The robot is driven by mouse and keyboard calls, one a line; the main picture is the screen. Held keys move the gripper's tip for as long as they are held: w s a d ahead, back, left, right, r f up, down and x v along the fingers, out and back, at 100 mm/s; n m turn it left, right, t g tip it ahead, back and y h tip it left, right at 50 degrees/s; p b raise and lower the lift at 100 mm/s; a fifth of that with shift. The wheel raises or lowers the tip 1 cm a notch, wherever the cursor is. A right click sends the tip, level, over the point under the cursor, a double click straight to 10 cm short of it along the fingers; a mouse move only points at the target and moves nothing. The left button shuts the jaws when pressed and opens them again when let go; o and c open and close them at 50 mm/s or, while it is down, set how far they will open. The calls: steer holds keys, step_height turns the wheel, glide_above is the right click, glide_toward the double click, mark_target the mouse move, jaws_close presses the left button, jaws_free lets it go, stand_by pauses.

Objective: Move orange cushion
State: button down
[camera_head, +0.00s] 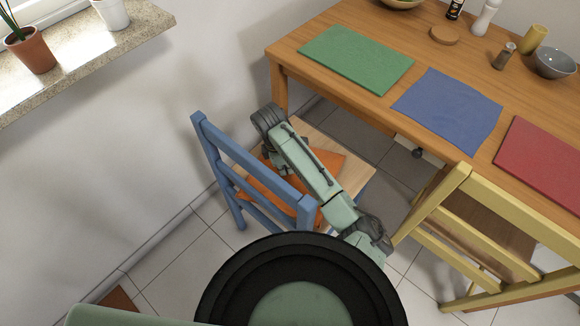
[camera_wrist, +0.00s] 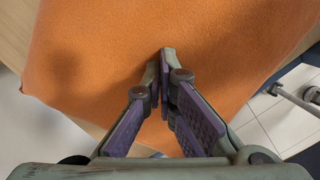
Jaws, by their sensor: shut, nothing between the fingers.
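The orange cushion (camera_head: 327,161) lies on the wooden seat (camera_head: 318,140) of the blue chair (camera_head: 222,150). In the head view my arm crosses over it and hides its middle. In the wrist view the cushion (camera_wrist: 230,45) fills most of the picture. My gripper (camera_wrist: 165,55) is directly above it, fingers together with nothing between them. I cannot tell whether the fingertips touch the cloth.
A wooden table (camera_head: 300,40) stands at the back right with a green mat (camera_head: 357,57), a blue mat (camera_head: 447,108) and a red mat (camera_head: 545,160). A yellow chair (camera_head: 465,225) stands at the right. The windowsill (camera_head: 100,45) holds a potted plant (camera_head: 33,52). Tiled floor shows between the chairs.

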steer(key=shift+a+f, duration=0.2)
steer(key=shift+f, duration=0.05)
steer(key=shift+r+p, duration=0.8)
steer(key=shift+p, duration=0.05)
step_height(320, 180, up, 11)
steer(key=a, duration=0.2)
steer(key=shift+s, duration=0.25)
steer(key=shift+d+f, duration=0.1)
